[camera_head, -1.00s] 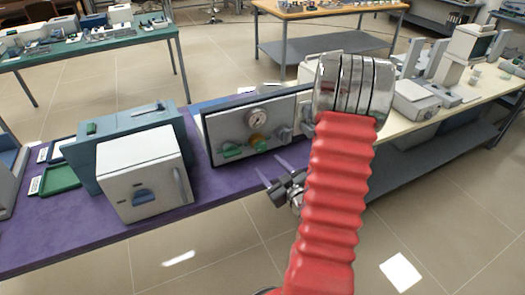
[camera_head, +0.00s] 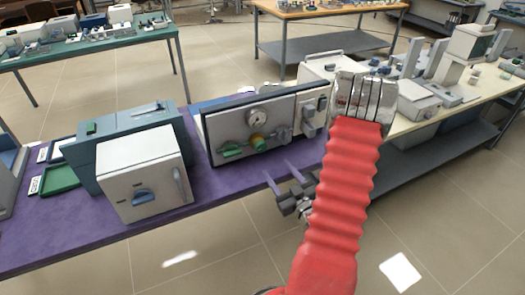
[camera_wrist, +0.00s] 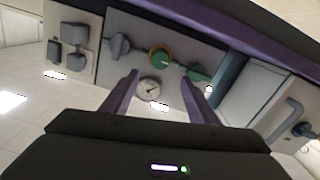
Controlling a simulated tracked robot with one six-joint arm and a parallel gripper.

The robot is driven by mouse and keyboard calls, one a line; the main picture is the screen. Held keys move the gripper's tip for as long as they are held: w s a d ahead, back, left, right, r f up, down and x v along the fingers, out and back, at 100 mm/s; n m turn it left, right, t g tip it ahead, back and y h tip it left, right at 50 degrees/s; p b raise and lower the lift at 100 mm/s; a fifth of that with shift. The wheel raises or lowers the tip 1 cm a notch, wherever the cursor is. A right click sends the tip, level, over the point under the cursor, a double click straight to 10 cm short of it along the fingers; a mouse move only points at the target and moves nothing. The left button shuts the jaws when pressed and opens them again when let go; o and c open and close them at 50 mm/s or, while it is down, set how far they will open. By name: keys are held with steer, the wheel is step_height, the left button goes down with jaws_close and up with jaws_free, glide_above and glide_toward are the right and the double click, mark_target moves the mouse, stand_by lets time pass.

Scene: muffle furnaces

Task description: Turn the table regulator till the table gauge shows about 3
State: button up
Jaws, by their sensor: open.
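The table regulator, a round knob with a green and yellow face (camera_head: 258,142), sits on a grey panel (camera_head: 222,132) on the purple table. The table gauge (camera_head: 257,118), a white dial, is above it. Its needle is too small to read surely. The wrist view shows the panel upside down, with the regulator (camera_wrist: 160,57) above the gauge (camera_wrist: 150,89). My gripper (camera_head: 281,172) is open and empty in front of the panel, below and to the right of the regulator, apart from it. Its purple fingers (camera_wrist: 160,77) frame the gauge in the wrist view.
A green handle (camera_head: 231,152) and a grey knob (camera_head: 285,135) flank the regulator closely. A white furnace (camera_head: 140,175) stands left of the panel. A white box with switches (camera_head: 311,113) is at its right. The purple table's front strip (camera_head: 220,185) is clear.

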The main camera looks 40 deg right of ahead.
mark_target(262, 148)
steer(key=x, duration=1.2)
steer(key=shift+w+d, duration=0.1)
steer(key=shift+w, duration=0.2)
